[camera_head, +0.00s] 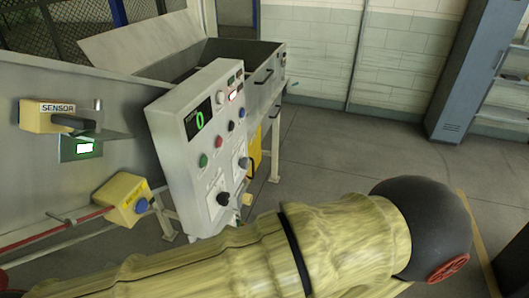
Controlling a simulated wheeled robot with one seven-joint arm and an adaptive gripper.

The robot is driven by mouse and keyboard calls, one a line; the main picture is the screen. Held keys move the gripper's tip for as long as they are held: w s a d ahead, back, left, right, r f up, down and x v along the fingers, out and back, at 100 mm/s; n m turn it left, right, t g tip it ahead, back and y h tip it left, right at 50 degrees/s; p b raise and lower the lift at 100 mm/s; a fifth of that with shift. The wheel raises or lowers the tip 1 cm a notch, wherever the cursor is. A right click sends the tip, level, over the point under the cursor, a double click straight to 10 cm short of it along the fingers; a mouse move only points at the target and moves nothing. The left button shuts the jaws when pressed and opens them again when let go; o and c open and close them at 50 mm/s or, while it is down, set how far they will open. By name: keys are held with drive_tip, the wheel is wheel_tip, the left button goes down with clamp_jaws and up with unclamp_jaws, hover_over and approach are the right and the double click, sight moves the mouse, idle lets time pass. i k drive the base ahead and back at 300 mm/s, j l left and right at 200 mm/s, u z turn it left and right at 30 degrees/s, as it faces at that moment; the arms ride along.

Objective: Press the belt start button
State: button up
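A pale grey control panel (180,150) stands tilted left of the middle, at the end of a grey machine. A green button (203,160) and a red button (219,141) are on its face. A black knob (223,198) is low on the panel. The labels are too small to read, so I cannot tell which button is the belt start. My arm, in a yellowish sleeve with a dark rounded joint, crosses the bottom of the view in front of the panel. My gripper is not in view.
A display (198,119) on the panel reads a green 0. A yellow sensor box (48,115) sits at the left. A yellow box with a blue button (141,205) is below it. A metal bin (240,55) stands behind. Open floor (365,145) lies right of the panel, before a cabinet.

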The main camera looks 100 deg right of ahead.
sight(204, 160)
drive_tip(key=z, duration=2.35)
drive_tip(key=j+z, duration=0.1)
drive_tip(key=z, duration=0.85)
drive_tip(key=k+l+u, duration=0.1)
drive_tip(key=k, duration=0.25)
drive_tip(key=k+l+u, duration=0.1)
drive_tip(key=k, duration=0.25)
